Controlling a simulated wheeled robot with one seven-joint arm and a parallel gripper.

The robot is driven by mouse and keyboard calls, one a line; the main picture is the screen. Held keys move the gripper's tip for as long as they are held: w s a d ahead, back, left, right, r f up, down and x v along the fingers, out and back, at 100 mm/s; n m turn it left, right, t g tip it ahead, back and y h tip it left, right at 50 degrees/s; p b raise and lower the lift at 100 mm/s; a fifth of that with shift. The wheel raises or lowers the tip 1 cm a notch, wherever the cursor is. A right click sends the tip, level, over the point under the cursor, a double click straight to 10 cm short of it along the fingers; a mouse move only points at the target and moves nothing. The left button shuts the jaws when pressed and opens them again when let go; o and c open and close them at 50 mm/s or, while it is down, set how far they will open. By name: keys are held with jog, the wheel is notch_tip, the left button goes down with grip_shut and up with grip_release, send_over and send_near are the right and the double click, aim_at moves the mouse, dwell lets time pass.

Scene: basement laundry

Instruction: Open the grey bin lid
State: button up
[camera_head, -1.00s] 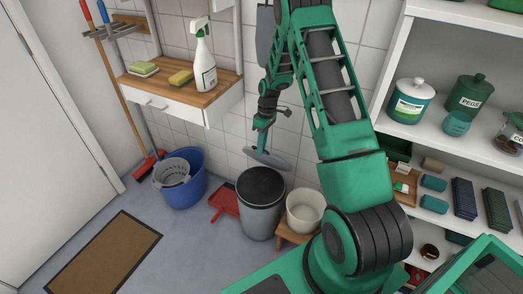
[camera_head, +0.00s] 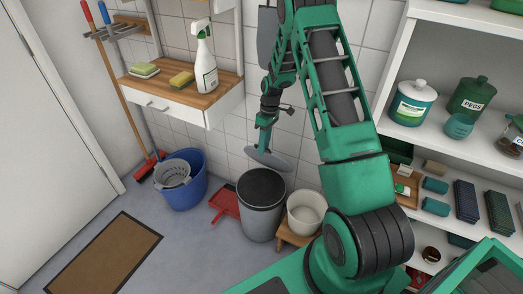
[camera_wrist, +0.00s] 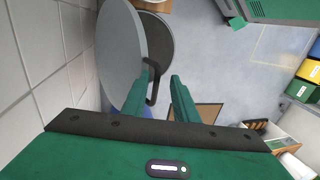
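The grey bin (camera_head: 261,220) stands on the floor by the tiled wall, its round top dark. Its grey disc lid (camera_head: 272,160) is raised and tilted above the bin's back, near the wall. In the wrist view the lid (camera_wrist: 120,45) stands steeply at left, with the dark bin top partly hidden behind it. The lid's dark handle (camera_wrist: 156,82) lies between the fingers of my gripper (camera_wrist: 162,75), close to the left finger. A gap shows between handle and right finger, so my gripper appears open around the handle. The hinge is not visible.
A blue bucket (camera_head: 185,193) with a grey basket and a red dustpan (camera_head: 224,200) are left of the bin. A white pot (camera_head: 306,209) on a wooden stool stands close at right. A wooden-topped shelf (camera_head: 181,88) is above left; white shelving (camera_head: 433,148) is at right.

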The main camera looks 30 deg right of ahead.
jog(key=v, duration=0.9)
jog(key=shift+r, duration=0.2)
jog(key=shift+a, duration=0.15)
